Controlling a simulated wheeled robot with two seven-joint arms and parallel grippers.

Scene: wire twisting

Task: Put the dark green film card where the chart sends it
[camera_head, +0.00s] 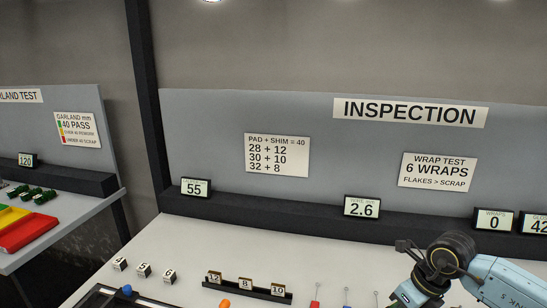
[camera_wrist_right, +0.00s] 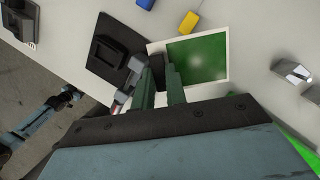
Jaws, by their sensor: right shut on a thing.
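In the right wrist view, a square card (camera_wrist_right: 203,58) with a green middle and a pale border shows just beyond the fingers; I take it for the dark green film card. My right gripper (camera_wrist_right: 160,72) is shut, its fingers over the card's left part. A small dark block (camera_wrist_right: 157,67) shows between the fingers; whether it belongs to the card is unclear. In the head view my right arm (camera_head: 440,270) comes in at the lower right, its fingers out of frame. An arm at the left of the right wrist view seems to be my left one; its jaws are unclear.
A black stand (camera_wrist_right: 112,48) is left of the card. Yellow (camera_wrist_right: 189,22) and blue (camera_wrist_right: 146,4) blocks lie beyond. A chart reading "PAD + SHIM = 40" (camera_head: 277,155) and a "6 WRAPS" chart (camera_head: 437,172) hang on the panel. A numbered-block rack (camera_head: 247,288) stands on the table.

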